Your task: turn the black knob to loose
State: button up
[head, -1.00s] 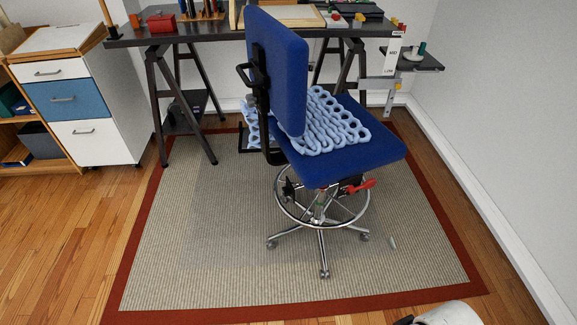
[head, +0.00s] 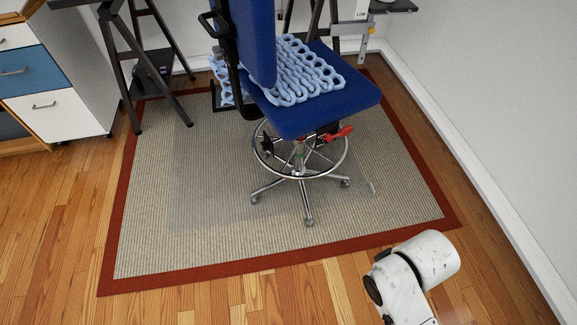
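The blue swivel chair (head: 310,105) stands on the rug in the head view, its backrest to the left. A small black knob (head: 266,143) shows under the seat, at the left part of the chrome foot ring (head: 262,166). It is small in the view, and I cannot tell its setting. A red lever (head: 338,133) sticks out under the right side of the seat. My white arm (head: 430,258) shows at the lower right, well apart from the chair. My gripper is not in view.
A clear mat (head: 200,205) lies under the chair on the beige, red-bordered rug (head: 150,245). A black trestle desk (head: 125,75) stands behind, and a drawer cabinet (head: 55,105) at the left. The wall closes the right side. The wooden floor in front is clear.

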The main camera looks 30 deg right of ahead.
aim_at(264, 145)
jog(key=i+j, duration=0.2)
jog(key=i, duration=0.35)
jog(key=i+j, duration=0.2)
jog(key=i, duration=0.4)
jog(key=i+j, duration=0.15)
jog(key=i, duration=0.4)
